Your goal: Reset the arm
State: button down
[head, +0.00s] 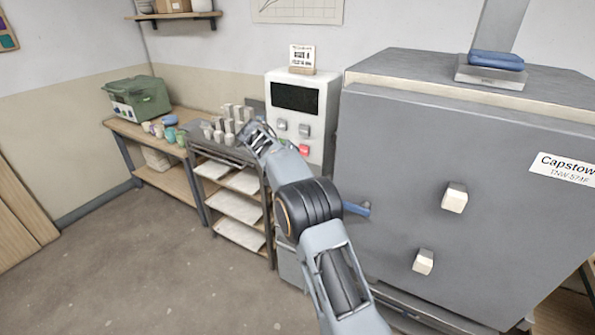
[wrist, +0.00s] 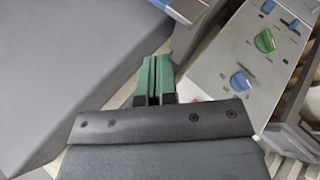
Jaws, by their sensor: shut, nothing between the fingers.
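My arm reaches up and forward across the middle of the head view, and its far end lies in front of the control cabinet and the rack. My gripper shows in the wrist view (wrist: 153,78). Its two green fingers are together, with nothing between them. In the head view the fingertips are too small to make out. Behind the fingers in the wrist view are the grey kiln (wrist: 60,60) on the left and the control panel (wrist: 235,60) with green and blue knobs on the right. The gripper appears apart from both.
The large grey kiln (head: 400,170) fills the right, with a blue handle (head: 357,209) beside my arm. The white control cabinet (head: 297,133) stands behind my arm. A rack (head: 235,207) and a wooden bench (head: 165,178) with a green bin (head: 138,97) stand left. The floor at left is clear.

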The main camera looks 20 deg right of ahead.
dwell(0.4)
notch_tip(320, 180, down, 7)
jog(key=s+a+n+t+y, duration=0.1)
jog(key=s+a+n+y, duration=0.2)
jog(key=n, duration=0.1)
jog(key=s+a+r+t+y, duration=0.1)
jog(key=s+r+t+y, duration=0.1)
jog(key=s, duration=1.2)
jog(key=s+a+r+n+t+y, duration=0.1)
jog(key=s+r, duration=0.4)
jog(key=s, duration=0.9)
jog(key=a+t+y, duration=0.1)
jog(key=t+y, duration=0.1)
jog(key=shift+s+t+y, duration=0.3)
jog(key=c, duration=1.8)
grip_release()
